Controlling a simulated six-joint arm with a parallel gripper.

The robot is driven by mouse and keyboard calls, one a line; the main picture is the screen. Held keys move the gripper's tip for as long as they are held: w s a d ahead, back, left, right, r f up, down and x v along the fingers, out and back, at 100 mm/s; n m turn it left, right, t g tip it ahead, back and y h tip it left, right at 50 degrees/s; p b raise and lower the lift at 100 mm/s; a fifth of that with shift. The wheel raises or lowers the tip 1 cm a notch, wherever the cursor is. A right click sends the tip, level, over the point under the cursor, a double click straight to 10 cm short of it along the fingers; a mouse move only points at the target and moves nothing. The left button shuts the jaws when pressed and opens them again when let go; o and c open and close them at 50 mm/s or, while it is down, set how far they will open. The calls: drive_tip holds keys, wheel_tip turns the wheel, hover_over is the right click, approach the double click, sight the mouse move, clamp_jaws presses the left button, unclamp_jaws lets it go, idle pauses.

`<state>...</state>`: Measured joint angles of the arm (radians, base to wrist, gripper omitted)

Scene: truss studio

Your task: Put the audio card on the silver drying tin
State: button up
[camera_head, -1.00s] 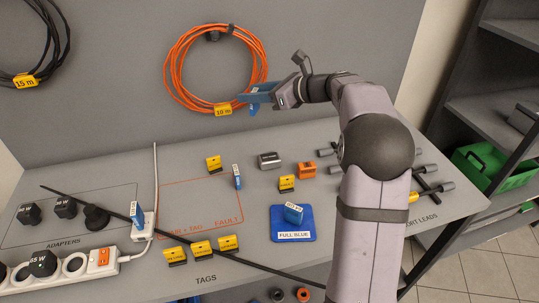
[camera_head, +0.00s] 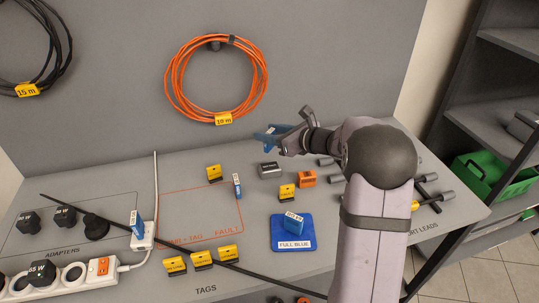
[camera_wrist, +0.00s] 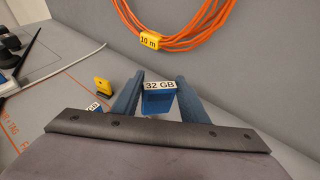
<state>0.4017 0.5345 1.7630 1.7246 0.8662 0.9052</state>
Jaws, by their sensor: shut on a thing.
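My gripper (camera_head: 267,133) has blue fingers and is shut on a blue card (camera_wrist: 158,103) with a white "32 GB" label. It holds the card in the air near the back wall. The small silver tin (camera_head: 270,170) with a dark label stands on the bench below the gripper in the head view, and nothing is seen on its top. The wrist view does not show the tin. No wording that marks the held card as audio can be read.
Another blue card (camera_head: 237,186) stands at the outlined fault area, and one (camera_head: 293,224) is on the blue mat (camera_head: 308,240). Yellow tags (camera_head: 214,173) and an orange block (camera_head: 307,179) are near the tin. An orange cable coil (camera_head: 180,100) hangs on the wall.

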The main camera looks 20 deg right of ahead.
sight(270, 150)
drive_tip(key=shift+f+p, duration=0.3)
drive_tip(key=shift+f, duration=3.2)
drive_tip(key=shift+f, duration=0.1)
drive_tip(key=shift+f, duration=0.1)
drive_tip(key=o, duration=1)
drive_tip(key=shift+r, duration=0.2)
drive_tip(key=shift+r, duration=0.1)
drive_tip(key=b+v, duration=0.2)
drive_tip(key=v, duration=1)
